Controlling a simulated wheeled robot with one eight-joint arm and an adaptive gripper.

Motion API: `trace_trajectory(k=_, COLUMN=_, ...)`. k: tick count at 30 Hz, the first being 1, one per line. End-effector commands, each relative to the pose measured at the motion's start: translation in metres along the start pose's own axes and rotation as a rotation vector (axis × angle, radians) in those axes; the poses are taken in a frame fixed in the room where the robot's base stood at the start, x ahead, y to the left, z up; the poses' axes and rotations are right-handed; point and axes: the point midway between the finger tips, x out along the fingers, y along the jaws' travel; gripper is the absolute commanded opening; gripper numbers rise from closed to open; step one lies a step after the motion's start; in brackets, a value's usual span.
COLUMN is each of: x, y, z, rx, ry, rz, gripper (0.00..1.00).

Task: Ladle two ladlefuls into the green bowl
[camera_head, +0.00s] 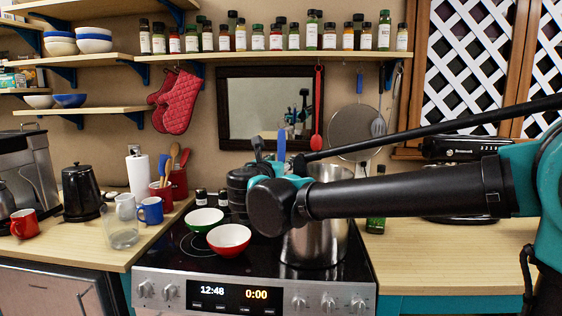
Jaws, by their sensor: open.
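The green bowl (203,220), with a white inside, sits on the left of the black cooktop and looks empty. A large steel pot (318,240) stands on the right of the cooktop, partly hidden by my arm; its contents are hidden. A blue upright handle (281,147) shows beyond my wrist, possibly a ladle's; its lower end is hidden. My gripper (288,153) is open among dark parts beyond the wrist, close to this handle in the picture. I cannot tell whether they touch.
A red bowl (229,240) sits right of the green bowl, near the stove's front. Mugs, a glass (123,238), a kettle (80,192) and a utensil crock crowd the left counter. A green bottle (376,212) stands right of the pot. The right counter's front (440,260) is clear.

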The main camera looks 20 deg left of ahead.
Motion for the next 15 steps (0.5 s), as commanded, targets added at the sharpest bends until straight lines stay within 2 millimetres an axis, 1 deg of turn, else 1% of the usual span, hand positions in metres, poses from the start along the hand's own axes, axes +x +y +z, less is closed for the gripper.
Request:
trace_trajectory(k=3, x=0.0034, y=-0.0001, z=0.0, rx=0.0, ry=0.0, rz=0.0, gripper=0.44)
trace_trajectory(k=10, x=0.0036, y=-0.0001, z=0.0, rx=0.0, ry=0.0, rz=0.0, gripper=0.44)
trace_trajectory(k=11, x=0.0036, y=-0.0001, z=-0.0001, rx=0.0, ry=0.0, rz=0.0, gripper=0.41)
trace_trajectory(k=15, x=0.0035, y=-0.0001, z=0.0, rx=0.0, ry=0.0, rz=0.0, gripper=0.24)
